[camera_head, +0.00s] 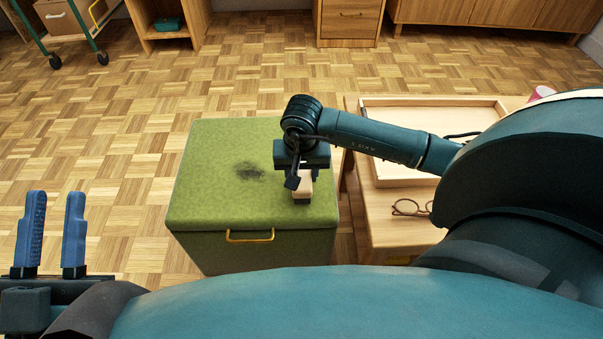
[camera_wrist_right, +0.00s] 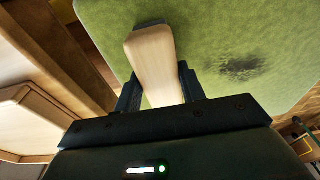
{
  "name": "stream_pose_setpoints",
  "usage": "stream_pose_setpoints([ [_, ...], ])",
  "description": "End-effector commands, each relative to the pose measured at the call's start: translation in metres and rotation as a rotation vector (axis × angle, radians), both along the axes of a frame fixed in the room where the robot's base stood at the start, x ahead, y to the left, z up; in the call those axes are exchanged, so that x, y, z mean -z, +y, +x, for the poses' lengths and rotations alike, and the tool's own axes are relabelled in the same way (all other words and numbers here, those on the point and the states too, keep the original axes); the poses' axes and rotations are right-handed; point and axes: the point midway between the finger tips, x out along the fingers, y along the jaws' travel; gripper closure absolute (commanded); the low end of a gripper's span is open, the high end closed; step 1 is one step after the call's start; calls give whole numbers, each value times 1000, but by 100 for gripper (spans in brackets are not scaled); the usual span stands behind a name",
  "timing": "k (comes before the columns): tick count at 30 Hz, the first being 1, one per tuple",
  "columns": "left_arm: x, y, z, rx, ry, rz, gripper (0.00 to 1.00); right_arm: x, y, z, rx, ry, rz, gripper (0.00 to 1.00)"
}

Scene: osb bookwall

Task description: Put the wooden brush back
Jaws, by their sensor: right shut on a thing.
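The wooden brush (camera_head: 303,186) is a pale wooden block with a dark underside, over the right part of the green box lid (camera_head: 215,200). My right gripper (camera_head: 302,172) is shut on it, and its fingers hide part of it. In the right wrist view the brush (camera_wrist_right: 155,62) lies between the two fingers (camera_wrist_right: 160,90). I cannot tell whether it touches the lid. A dark smudge (camera_head: 249,171) marks the lid left of the brush. My left gripper (camera_head: 50,235) is at the lower left, its blue fingers apart with nothing between them.
A wooden table (camera_head: 400,236) stands right of the green box, with a shallow wooden tray (camera_head: 375,107) and round glasses (camera_head: 408,208) on it. My right arm reaches across it. Cabinets (camera_head: 350,20) and a wheeled cart (camera_head: 60,40) stand at the back. The parquet floor (camera_head: 120,140) is clear.

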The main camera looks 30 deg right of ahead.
Motion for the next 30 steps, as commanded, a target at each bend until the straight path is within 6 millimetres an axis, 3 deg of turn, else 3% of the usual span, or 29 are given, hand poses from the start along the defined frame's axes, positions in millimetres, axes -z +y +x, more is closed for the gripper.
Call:
stream_pose_setpoints([
  [7,-2,0,0,0,-22,2,75,3,0,0,0,-1,-1,78],
  [8,-4,0,0,1,-26,3,75,2,0,0,0,0,0,58],
  [15,-3,0,0,0,-22,2,75,2,0,0,0,0,0,38],
  [25,-7,0,1,1,-13,2,75,-4,0,0,0,-1,1,38],
  [27,-5,0,0,2,17,-2,75,-15,1,0,-1,-4,1,38],
  [30,13,-2,-4,-2,139,-18,75,-35,2,-3,-2,-4,-2,38],
])
